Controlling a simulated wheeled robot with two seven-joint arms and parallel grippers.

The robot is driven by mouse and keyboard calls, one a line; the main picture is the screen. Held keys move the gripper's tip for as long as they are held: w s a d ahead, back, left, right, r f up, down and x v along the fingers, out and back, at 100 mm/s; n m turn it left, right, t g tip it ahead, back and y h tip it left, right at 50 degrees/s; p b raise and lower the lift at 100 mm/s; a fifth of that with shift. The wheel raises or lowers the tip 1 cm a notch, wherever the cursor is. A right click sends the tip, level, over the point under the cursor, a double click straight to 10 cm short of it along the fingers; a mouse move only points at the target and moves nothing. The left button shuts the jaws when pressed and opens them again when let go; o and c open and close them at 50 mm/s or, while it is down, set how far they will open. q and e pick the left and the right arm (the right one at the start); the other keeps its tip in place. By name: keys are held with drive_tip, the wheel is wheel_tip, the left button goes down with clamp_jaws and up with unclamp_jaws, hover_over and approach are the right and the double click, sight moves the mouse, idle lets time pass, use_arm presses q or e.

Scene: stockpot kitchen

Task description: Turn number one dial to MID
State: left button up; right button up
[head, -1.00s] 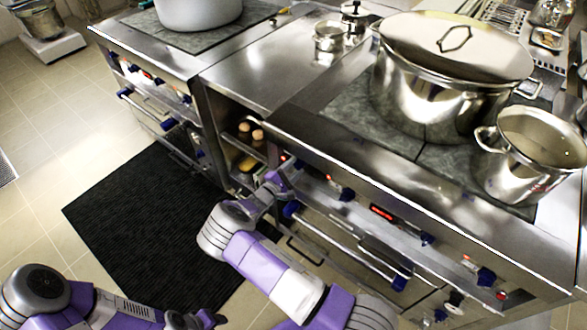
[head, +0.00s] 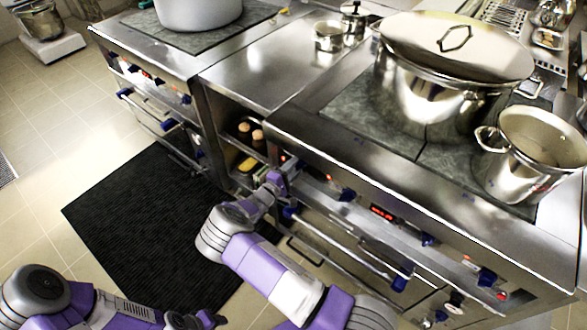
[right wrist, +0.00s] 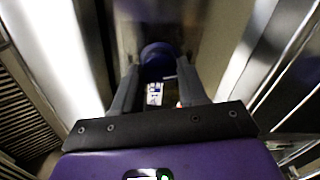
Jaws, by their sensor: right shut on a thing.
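The dial, a dark blue round knob (right wrist: 157,56), sits on the stove's front panel, between the two fingers of my right gripper in the right wrist view. A small white printed label (right wrist: 154,93) shows just below it. In the head view my right gripper (head: 284,172) is at the left end of the panel, shut on the dial, and it hides the dial there. The dial's pointer and setting cannot be read. My left gripper (head: 208,320) is low at the bottom edge, away from the stove; its fingers are too unclear to judge.
More blue dials (head: 347,195) and a red display (head: 382,213) line the panel to the right. An oven handle rail (head: 335,243) runs below. A large lidded stockpot (head: 440,100) and an open pot (head: 530,160) stand on top. A black mat (head: 150,230) covers the floor.

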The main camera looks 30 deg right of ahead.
drive_tip(key=o, duration=1)
drive_tip(key=p+v, duration=0.1)
drive_tip(key=v, duration=0.6)
drive_tip(key=shift+s+a+p, duration=0.1)
drive_tip(key=shift+a+p, duration=0.2)
drive_tip(key=shift+p, duration=0.1)
